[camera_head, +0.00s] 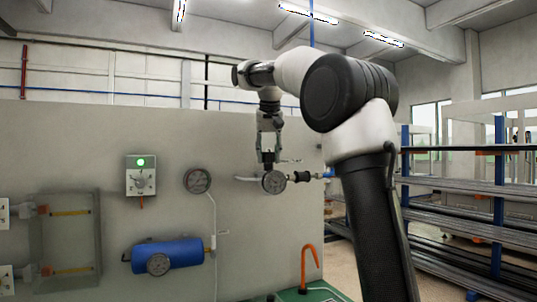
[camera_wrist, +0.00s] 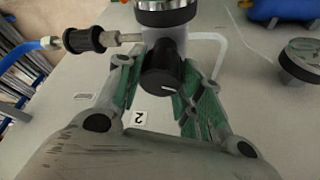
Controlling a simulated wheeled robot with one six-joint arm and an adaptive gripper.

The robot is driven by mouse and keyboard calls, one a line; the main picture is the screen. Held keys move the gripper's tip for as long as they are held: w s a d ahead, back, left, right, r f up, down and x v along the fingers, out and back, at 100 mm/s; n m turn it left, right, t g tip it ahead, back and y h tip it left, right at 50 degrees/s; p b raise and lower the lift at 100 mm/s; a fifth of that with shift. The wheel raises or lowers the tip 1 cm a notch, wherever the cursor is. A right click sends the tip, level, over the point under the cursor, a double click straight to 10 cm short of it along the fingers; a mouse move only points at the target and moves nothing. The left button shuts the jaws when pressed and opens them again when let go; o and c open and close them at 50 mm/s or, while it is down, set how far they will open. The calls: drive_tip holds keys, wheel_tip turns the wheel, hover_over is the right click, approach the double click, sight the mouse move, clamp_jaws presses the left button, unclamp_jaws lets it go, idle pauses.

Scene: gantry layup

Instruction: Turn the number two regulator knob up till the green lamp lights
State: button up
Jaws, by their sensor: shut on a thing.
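The number two regulator's black knob (camera_wrist: 163,72) carries a white mark and sits between my gripper's green-padded fingers (camera_wrist: 158,85) in the wrist view. My gripper is shut on it. A label reading 2 (camera_wrist: 139,118), upside down in this view, is on the panel beside it. In the head view my gripper (camera_head: 268,150) reaches down just above the regulator's round gauge (camera_head: 273,182); the fingers largely hide the knob there. A green lamp (camera_head: 141,162) glows bright on a white box at the left of the panel.
A pipe with a black fitting (camera_wrist: 84,40) and blue hose runs beside the regulator. Another gauge (camera_head: 197,181) and a blue cylinder (camera_head: 172,254) are on the grey panel (camera_head: 100,130). An orange hooked pipe (camera_head: 309,254) stands below. Racks of long stock (camera_head: 455,220) are at right.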

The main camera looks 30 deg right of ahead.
drive_tip(key=o, duration=1)
drive_tip(key=v, duration=1.2)
drive_tip(key=shift+s+f, duration=0.1)
drive_tip(key=s+f+n, duration=0.2)
drive_tip(key=s+f, duration=1.3)
drive_tip(key=f, duration=0.3)
drive_tip(key=s+f+n+y, duration=0.1)
drive_tip(key=s+f+n, duration=0.1)
drive_tip(key=s+f, duration=1.3)
wheel_tip(320, 180, down, 4)
drive_tip(key=shift+f+y, duration=0.15)
drive_tip(key=shift+y, duration=0.15)
drive_tip(key=shift+d, duration=0.1)
